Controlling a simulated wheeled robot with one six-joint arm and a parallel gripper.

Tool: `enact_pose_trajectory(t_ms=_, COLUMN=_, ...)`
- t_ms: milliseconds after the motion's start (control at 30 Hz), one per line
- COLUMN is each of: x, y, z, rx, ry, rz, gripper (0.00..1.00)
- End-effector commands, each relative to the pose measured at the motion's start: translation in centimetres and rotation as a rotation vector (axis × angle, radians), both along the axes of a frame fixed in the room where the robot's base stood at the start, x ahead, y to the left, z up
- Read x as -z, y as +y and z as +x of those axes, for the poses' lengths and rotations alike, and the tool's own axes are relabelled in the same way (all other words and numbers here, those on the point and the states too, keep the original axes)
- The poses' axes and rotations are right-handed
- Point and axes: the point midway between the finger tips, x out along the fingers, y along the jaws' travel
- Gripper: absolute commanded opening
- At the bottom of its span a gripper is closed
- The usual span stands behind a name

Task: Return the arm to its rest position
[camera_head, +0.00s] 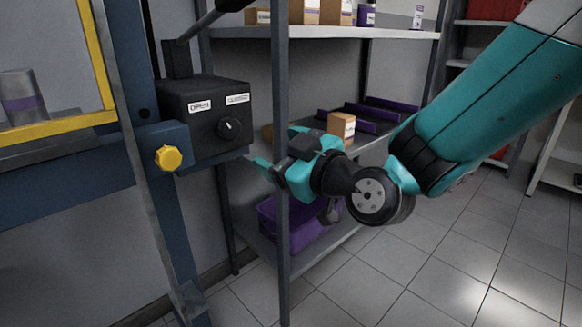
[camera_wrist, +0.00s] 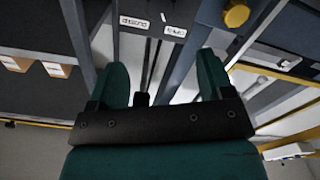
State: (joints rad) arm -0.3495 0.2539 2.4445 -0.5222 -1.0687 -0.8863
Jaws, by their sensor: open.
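My arm reaches in from the upper right of the head view, teal with black joints. My gripper (camera_head: 258,172) is at its end, in front of the shelf unit's post and below and right of the black control box (camera_head: 205,110). In the wrist view, my gripper (camera_wrist: 160,85) shows two teal fingers spread well apart, with nothing held between them. The control box also shows in the wrist view (camera_wrist: 150,12), beyond the fingertips. It carries two white labels and a round knob (camera_head: 229,129).
A grey shelf unit (camera_head: 283,230) stands close behind my gripper, with a purple bin (camera_head: 308,236) low down and a cardboard box (camera_head: 341,127) on its middle shelf. A blue post with a yellow knob (camera_head: 168,158) stands left. Tiled floor (camera_head: 430,270) is clear at the lower right.

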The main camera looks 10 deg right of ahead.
Motion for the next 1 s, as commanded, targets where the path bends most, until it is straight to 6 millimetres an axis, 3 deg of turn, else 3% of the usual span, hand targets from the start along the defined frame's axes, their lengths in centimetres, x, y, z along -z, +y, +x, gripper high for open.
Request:
enact_pose_trajectory(t_ms=200, x=0.1, y=-1.1, z=-1.6, rx=0.000, ry=0.000, rz=0.000, gripper=0.74)
enact_pose_trajectory(t_ms=667, x=0.2, y=-0.9, z=-2.3, rx=-0.030, ry=0.051, rz=-0.002, gripper=0.74)
enact_pose_trajectory(t_ms=867, x=2.2, y=-0.3, z=-6.0, rx=-0.155, ry=0.382, rz=-0.034, gripper=0.74)
enact_pose_trajectory(t_ms=1000, x=4.2, y=-1.2, z=-10.6, rx=-0.194, ry=0.715, rz=-0.092, gripper=0.74)
